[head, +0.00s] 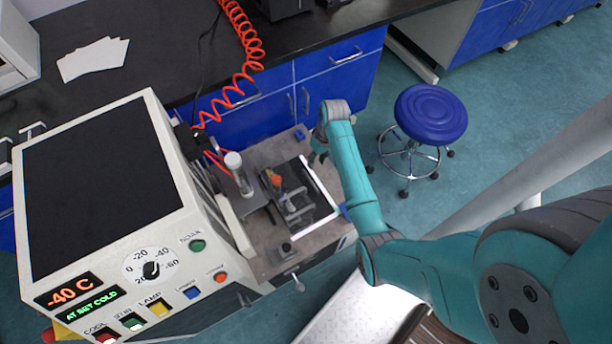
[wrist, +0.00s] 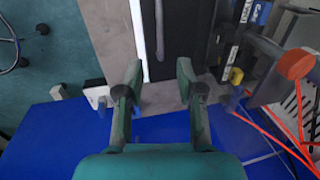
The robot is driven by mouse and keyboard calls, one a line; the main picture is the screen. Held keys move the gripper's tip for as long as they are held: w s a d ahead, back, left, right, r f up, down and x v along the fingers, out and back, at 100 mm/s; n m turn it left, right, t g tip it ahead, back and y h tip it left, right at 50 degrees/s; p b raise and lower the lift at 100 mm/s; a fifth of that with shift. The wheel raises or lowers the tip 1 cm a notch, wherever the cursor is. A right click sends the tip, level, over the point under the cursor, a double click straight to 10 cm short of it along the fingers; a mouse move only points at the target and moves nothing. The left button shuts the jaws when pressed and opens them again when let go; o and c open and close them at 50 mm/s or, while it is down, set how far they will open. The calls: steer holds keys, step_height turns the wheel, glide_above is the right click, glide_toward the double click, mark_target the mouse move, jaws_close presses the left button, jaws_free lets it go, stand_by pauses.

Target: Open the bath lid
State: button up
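The bath lid appears to be the dark panel (head: 322,192) with a bright white edge, on the grey-brown bench beside the cold unit in the head view. In the wrist view, this dark panel (wrist: 180,45) lies ahead of the fingers, with a white strip (wrist: 138,28) along its left side and a thin metal bar (wrist: 159,30) on it. My gripper (wrist: 159,78) is open, with nothing visible between its fingers. The fingertips appear near the panel's close edge; I cannot tell whether they touch. In the head view my gripper (head: 319,155) is small and partly hidden by my arm.
A white control unit (head: 185,245) reading -40 C stands left of the bench. A clear cylinder on a post (head: 238,172) and an orange-topped fixture (head: 275,180) stand near the panel. An orange knob (wrist: 296,64) and red wires are right in the wrist view. A blue stool (head: 430,112) stands right.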

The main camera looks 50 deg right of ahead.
mark_target(310, 179)
steer(key=f, duration=0.3)
steer(key=a+f, duration=0.1)
steer(key=f, duration=0.3)
steer(key=a+f, duration=0.1)
steer(key=f, duration=0.2)
steer(key=shift+w+f, duration=0.2)
steer(key=shift+w, duration=0.15)
jaws_close()
